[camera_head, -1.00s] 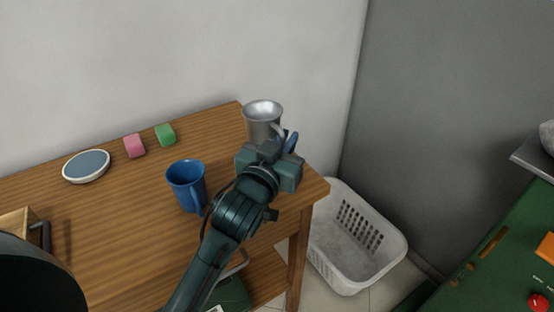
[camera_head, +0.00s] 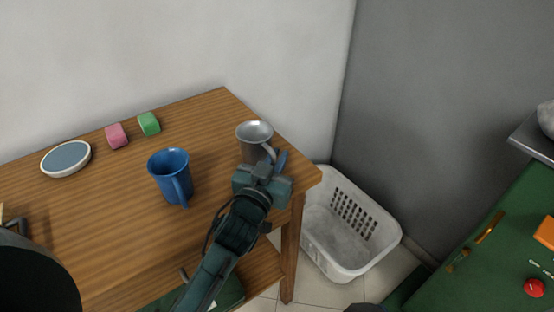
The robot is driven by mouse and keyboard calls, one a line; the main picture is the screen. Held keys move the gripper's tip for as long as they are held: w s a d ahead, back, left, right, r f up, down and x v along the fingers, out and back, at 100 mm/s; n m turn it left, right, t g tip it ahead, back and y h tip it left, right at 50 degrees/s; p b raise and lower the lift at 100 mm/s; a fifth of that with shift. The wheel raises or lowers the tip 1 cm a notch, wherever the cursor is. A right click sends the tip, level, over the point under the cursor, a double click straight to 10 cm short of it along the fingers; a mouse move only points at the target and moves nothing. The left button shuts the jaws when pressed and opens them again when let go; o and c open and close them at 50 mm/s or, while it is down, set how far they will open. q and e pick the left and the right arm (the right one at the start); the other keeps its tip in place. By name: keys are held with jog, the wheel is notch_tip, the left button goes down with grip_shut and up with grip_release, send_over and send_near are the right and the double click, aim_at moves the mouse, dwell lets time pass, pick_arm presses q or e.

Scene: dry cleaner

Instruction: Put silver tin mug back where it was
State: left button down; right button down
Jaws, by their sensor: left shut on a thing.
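The silver tin mug (camera_head: 254,133) is upright at the right end of the wooden table (camera_head: 110,240), close to its right edge. My left gripper (camera_head: 268,166) is shut on the mug at its near side, by the handle. The gripper hides the lower part of the mug, so I cannot tell whether its base touches the tabletop. My right gripper is not in view.
A blue mug (camera_head: 171,176) stands left of my arm. A pink block (camera_head: 116,136), a green block (camera_head: 149,123) and a round white-rimmed dish (camera_head: 66,159) lie near the wall. A white laundry basket (camera_head: 347,225) stands on the floor right of the table.

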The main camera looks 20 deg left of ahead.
pick_arm(q)
jog(key=shift+f, duration=0.1)
jog(key=c, duration=1.5)
grip_release()
jog(key=shift+r, duration=0.25)
jog(key=shift+f, duration=0.1)
